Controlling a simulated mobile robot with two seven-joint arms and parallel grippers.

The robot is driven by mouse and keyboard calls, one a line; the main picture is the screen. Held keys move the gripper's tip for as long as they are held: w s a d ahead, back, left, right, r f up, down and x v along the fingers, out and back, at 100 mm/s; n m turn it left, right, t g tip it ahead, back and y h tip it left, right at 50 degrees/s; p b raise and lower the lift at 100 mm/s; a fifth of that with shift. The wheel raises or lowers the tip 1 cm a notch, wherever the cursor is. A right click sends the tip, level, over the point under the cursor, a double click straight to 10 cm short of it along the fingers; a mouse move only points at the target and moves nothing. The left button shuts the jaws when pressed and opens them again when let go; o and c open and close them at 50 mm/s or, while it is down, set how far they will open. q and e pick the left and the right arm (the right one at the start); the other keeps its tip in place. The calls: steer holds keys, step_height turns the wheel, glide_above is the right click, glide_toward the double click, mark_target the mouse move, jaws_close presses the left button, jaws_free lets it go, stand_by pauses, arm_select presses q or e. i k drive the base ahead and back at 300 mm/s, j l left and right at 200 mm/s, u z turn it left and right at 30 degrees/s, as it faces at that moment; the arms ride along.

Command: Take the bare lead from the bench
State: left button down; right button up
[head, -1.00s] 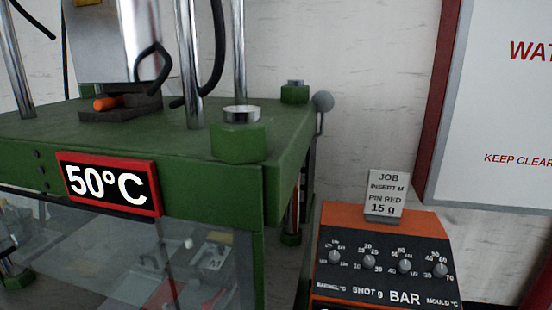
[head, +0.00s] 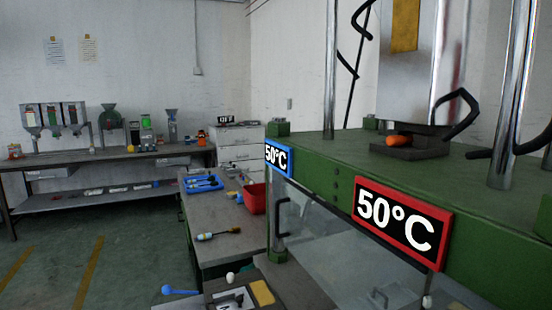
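The near bench (head: 222,254) stands left of the green press. On it is a blue tray (head: 187,190) with several dark and pale items in it, too small to tell apart. A dark, slim tool-like piece with a yellow end (head: 206,236) lies on the bench top in front of the tray. I cannot make out for certain which item is the bare lead. Neither of my grippers is in view.
The green press (head: 318,190) with red (head: 402,220) and blue (head: 278,158) 50°C signs fills the right. A red bin (head: 254,199) sits at the bench's edge beside it. A long back bench (head: 110,153) carries hoppers. Open floor (head: 120,230) lies at left.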

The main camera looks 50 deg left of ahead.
mark_target(204, 237)
steer(key=j+u, duration=0.7)
steer(key=j, duration=0.25)
steer(key=j+u, duration=0.35)
steer(key=i+j, duration=0.05)
